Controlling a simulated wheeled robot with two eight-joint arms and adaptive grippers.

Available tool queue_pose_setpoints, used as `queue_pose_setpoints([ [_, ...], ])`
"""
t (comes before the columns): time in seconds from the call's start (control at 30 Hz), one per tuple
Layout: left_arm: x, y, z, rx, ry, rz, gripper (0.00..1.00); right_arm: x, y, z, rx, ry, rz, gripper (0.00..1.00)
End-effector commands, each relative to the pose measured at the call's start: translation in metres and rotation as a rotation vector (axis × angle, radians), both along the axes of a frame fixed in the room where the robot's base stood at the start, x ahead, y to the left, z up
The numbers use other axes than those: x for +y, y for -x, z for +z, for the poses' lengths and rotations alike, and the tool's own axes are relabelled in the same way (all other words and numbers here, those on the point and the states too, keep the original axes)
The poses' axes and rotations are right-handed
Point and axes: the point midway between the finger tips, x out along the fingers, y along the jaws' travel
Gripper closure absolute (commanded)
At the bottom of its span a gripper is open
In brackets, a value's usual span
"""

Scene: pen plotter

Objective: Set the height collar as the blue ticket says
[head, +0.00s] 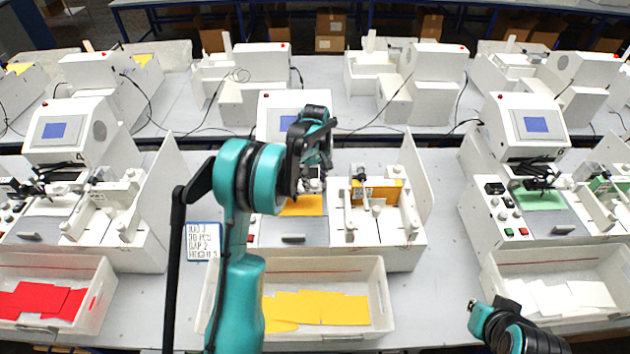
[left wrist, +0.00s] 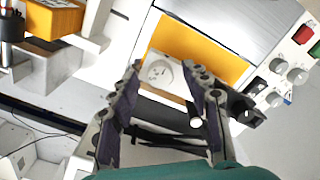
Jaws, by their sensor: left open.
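My left gripper (head: 318,165) is over the middle machine (head: 415,250). In the left wrist view its two fingers (left wrist: 165,70) are spread apart with nothing gripped. Just beyond and between the fingertips is a white round dial-like part with dark marks (left wrist: 158,73), which may be the height collar. It sits by the edge of a yellow-orange sheet (left wrist: 195,48), and I cannot tell its setting. The blue-edged ticket (head: 203,243) lies left of the machine. It has lines on job, pieces, gap and height, but the small figures are hard to read.
The middle machine's knobs and buttons (left wrist: 297,73) are at right in the wrist view. A white bin (head: 375,300) with yellow sheets stands in front. Similar machines stand left, right and behind. Part of my right arm (head: 505,325) shows at bottom right. Bare table lies between machines.

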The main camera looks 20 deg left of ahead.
Motion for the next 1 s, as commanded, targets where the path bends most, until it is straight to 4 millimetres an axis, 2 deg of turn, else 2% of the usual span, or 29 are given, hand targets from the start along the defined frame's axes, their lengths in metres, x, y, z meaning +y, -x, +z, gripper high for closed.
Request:
queue_pose_setpoints([
  [0.27, -0.0001, 0.0, -0.0026, 0.0, 0.0, -0.001, 0.52, 0.0, 0.0, 0.0001, 0.0, 0.0, 0.0, 1.0],
  [0.37, -0.0001, 0.0, -0.0025, 0.0, 0.0, -0.001, 0.73, 0.0, 0.0, 0.0001, 0.0, 0.0, 0.0, 1.0],
  [0.47, -0.0001, 0.0, -0.0024, 0.0, 0.0, -0.001, 1.0, 0.0, 0.0, 0.0001, 0.0, 0.0, 0.0, 1.0],
  [0.77, -0.0002, 0.0001, -0.0026, 0.0, 0.0, -0.015, 1.0, 0.0, 0.0, -0.001, 0.0, 0.0, 0.0, 1.0],
  [1.0, -0.0001, 0.0002, -0.0035, 0.0, 0.0, -0.113, 1.0, 0.0, 0.0, -0.0069, 0.0, 0.0, 0.0, 1.0],
])
